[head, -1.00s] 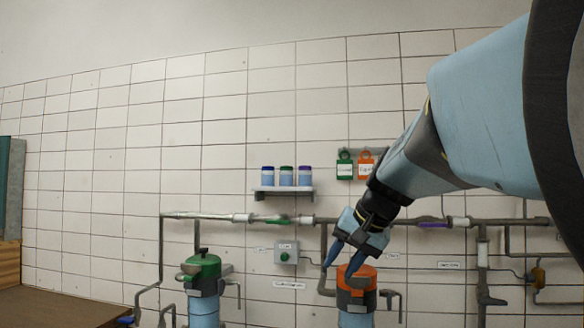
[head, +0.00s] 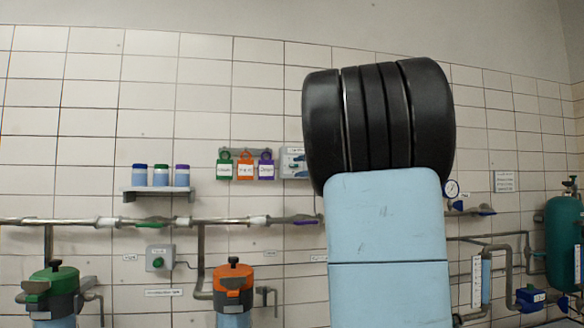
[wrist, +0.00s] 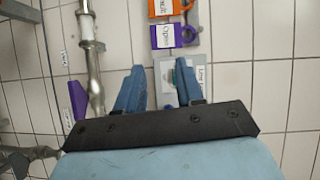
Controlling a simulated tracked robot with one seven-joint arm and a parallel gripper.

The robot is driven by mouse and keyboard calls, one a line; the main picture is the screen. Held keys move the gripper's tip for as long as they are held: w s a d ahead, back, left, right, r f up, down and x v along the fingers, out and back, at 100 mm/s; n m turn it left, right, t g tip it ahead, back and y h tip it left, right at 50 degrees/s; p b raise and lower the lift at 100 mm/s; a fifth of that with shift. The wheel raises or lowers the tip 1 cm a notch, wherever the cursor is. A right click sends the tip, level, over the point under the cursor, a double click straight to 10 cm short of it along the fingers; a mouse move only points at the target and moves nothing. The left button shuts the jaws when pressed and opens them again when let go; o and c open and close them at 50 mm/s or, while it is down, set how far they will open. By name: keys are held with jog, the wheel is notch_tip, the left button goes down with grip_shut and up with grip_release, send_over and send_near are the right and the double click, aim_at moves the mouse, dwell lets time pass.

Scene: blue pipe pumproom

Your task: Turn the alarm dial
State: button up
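A pale grey wall box (head: 293,162) with small blue-green parts and a label is partly hidden behind my arm in the head view. It also seems to show in the wrist view (wrist: 164,70), with a teal part (wrist: 174,77) near my right-hand finger. It may carry the alarm dial, but its label is too small to read. My gripper (wrist: 158,76) is open, its two blue fingers apart with nothing held between them. The fingertips overlap the box in the picture; I cannot tell any contact. My arm hides the gripper in the head view.
Green, orange and purple tags (head: 245,166) hang left of the box. A pipe (head: 75,222) runs below with a purple valve handle (head: 306,222). A gauge (head: 452,189) is right.

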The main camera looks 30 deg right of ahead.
aim_at(295, 166)
jog(key=s+d+r+m+t+h, duration=0.1)
jog(key=d+m+h, duration=0.1)
jog(key=d, duration=0.5)
jog(key=shift+w+a+r, duration=0.1)
jog(key=shift+w+a, duration=0.2)
jog(key=shift+w, duration=1.9)
jog(key=shift+w+a, duration=0.35)
jog(key=shift+w, duration=1.8)
jog(key=shift+w+a+r, duration=0.1)
jog(key=shift+w+a, duration=0.2)
jog(key=shift+w, duration=1.9)
jog(key=shift+f, duration=0.15)
grip_shut()
